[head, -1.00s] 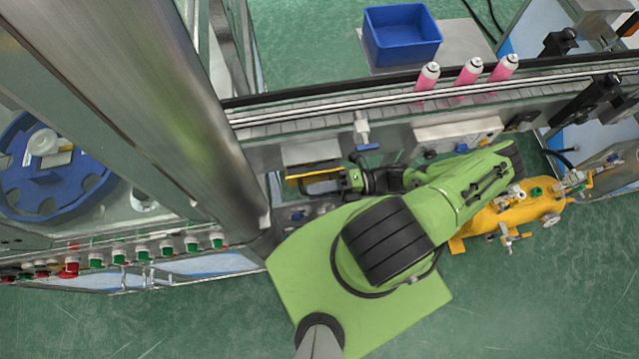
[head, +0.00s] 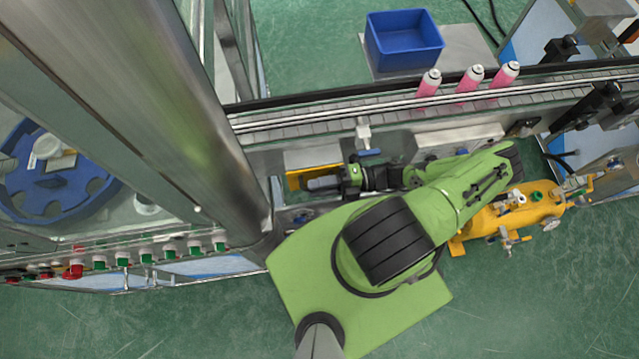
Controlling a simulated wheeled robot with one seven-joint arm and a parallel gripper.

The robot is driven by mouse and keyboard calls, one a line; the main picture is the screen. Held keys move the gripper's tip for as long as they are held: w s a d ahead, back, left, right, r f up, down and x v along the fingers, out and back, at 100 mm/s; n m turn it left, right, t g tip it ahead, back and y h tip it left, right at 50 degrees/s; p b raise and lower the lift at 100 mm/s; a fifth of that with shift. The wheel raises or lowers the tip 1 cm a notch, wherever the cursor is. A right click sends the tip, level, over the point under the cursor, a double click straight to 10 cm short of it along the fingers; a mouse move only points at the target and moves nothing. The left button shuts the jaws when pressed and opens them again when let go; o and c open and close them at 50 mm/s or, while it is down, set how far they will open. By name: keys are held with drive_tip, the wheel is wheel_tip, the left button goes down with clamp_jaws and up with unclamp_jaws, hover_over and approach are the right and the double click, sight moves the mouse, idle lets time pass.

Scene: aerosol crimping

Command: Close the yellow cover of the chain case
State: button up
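The yellow cover (head: 296,180) is on the chain case on the front side of the conveyor, left of the middle in the head view. It shows as a yellow panel beneath a grey plate (head: 313,157). My gripper (head: 318,184) reaches left from my arm, and its grey fingers are over the yellow cover and hide part of it. I cannot tell whether the fingers touch the cover, how far it stands open, or whether they are open or shut.
The conveyor (head: 330,107) runs behind the case and carries pink cans (head: 470,80). A blue bin (head: 405,42) stands beyond it. A thick metal post (head: 150,110) is close on the left. A yellow cylindrical machine (head: 515,215) stands at the right. Green floor is open in front.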

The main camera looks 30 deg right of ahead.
drive_tip(key=o, duration=0.3)
drive_tip(key=shift+w+d+f, duration=0.1)
drive_tip(key=shift+f, duration=0.05)
drive_tip(key=b+v, duration=0.2)
drive_tip(key=v, duration=1)
drive_tip(key=shift+b, duration=0.3)
